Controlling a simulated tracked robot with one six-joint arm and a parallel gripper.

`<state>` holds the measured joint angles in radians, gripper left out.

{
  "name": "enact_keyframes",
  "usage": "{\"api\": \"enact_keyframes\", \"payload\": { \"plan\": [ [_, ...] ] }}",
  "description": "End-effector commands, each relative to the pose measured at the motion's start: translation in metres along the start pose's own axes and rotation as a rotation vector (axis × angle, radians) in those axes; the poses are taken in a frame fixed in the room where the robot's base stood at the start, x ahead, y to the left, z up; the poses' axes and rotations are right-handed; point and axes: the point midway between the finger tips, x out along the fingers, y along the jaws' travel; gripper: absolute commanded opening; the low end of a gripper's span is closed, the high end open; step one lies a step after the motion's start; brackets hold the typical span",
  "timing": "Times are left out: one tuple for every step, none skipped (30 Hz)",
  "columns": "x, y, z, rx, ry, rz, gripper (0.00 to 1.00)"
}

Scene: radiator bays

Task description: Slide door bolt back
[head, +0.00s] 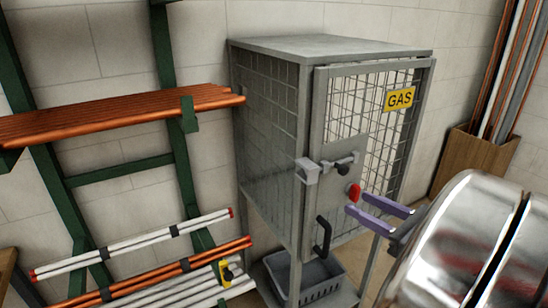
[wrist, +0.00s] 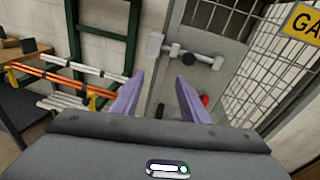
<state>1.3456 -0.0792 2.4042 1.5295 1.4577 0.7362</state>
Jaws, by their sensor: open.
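A grey mesh gas cage (head: 270,130) has a door with a yellow GAS sign (head: 400,98). The door bolt (head: 341,162) is a short horizontal grey bar with a dark knob; it also shows in the wrist view (wrist: 202,55). The bar reaches left to the grey keeper (head: 308,171) on the frame, also seen in the wrist view (wrist: 155,43). My gripper (head: 358,203) has two purple fingers, open and empty. In the wrist view my gripper (wrist: 159,77) has its tips below the bolt, apart from the knob (wrist: 188,58).
A red part (head: 354,192) is on the door below the bolt, close to my fingertips. A black handle (head: 322,235) is lower down. A grey crate (head: 305,277) stands under the cage. Racks with copper pipes (head: 120,112) stand left; a wooden pipe bin (head: 474,162) is right.

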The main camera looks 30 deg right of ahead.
Motion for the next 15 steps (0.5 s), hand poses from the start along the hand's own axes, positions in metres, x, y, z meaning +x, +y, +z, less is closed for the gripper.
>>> {"api": "enact_keyframes", "payload": {
  "plan": [
    [-0.012,-0.014,0.001,0.03,-0.027,-0.047,0.41],
    [-0.018,-0.02,0.003,0.045,-0.043,-0.068,0.41],
    [-0.024,-0.027,0.005,0.062,-0.062,-0.092,0.41],
    [-0.028,-0.031,0.005,0.071,-0.073,-0.107,0.41],
    [-0.031,-0.035,0.006,0.078,-0.082,-0.119,0.41],
    [-0.035,-0.038,0.007,0.086,-0.092,-0.132,0.41],
    [-0.037,-0.04,0.008,0.09,-0.097,-0.138,0.41],
    [-0.038,-0.041,0.008,0.092,-0.101,-0.142,0.41],
    [-0.039,-0.042,0.009,0.094,-0.103,-0.144,0.41],
    [-0.039,-0.042,0.009,0.095,-0.104,-0.145,0.41],
    [-0.039,-0.042,0.009,0.095,-0.104,-0.145,0.41],
    [-0.039,-0.042,0.009,0.094,-0.104,-0.144,0.41],
    [-0.038,-0.042,0.009,0.094,-0.103,-0.144,0.41],
    [-0.038,-0.041,0.009,0.094,-0.103,-0.144,0.41],
    [-0.038,-0.041,0.009,0.094,-0.103,-0.144,0.41]
  ]
}}
